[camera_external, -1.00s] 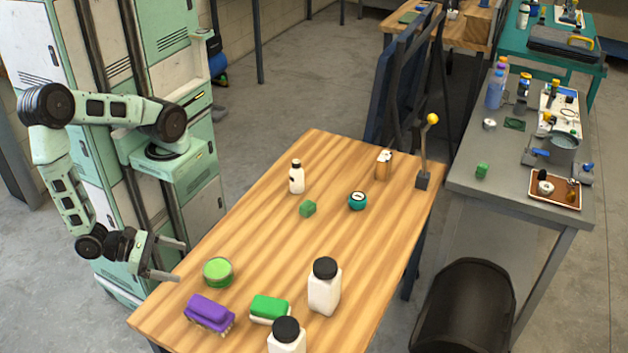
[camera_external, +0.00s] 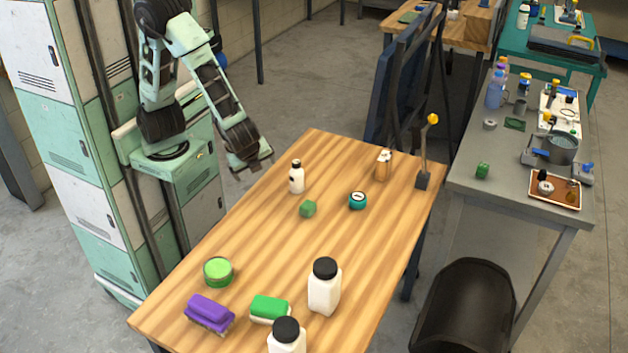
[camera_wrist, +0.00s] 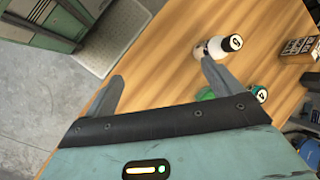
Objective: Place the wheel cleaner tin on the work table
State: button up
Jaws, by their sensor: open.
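Two round tins lie on the wooden table (camera_external: 265,215); I cannot tell which is the wheel cleaner tin. One is a light-green tin (camera_external: 218,271) at the near left. The other is a small teal tin (camera_external: 358,201) with a pale label on top, right of centre; it also shows in the wrist view (camera_wrist: 259,93). My gripper (camera_external: 254,168) is open and empty above the table's far-left edge, left of the white bottle (camera_external: 297,178). In the wrist view, the bottle (camera_wrist: 217,48) appears beyond the right fingertip of my gripper (camera_wrist: 163,84).
A green block (camera_external: 307,208) lies between bottle and teal tin. A small brown container (camera_external: 383,166) and a yellow-knobbed post (camera_external: 423,165) stand at the far right. Purple (camera_external: 209,312) and green (camera_external: 269,308) brushes and white jars (camera_external: 324,287) crowd the near end. A grey bench (camera_external: 500,185) stands right.

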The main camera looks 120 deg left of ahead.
jog(key=s+a+r+n+t+h, duration=0.1)
jog(key=s+a+r+n+h, duration=0.1)
jog(key=s+a+n, duration=0.3)
jog(key=s+a+r+n+t+h, duration=0.1)
jog(key=s+a+r+n+h, duration=0.2)
jog(key=s+a+n, duration=0.3)
jog(key=a+n, duration=0.2)
jog(key=n, duration=0.1)
jog(key=shift+s+a+n, duration=0.15)
jog(key=shift+s+n, duration=0.15)
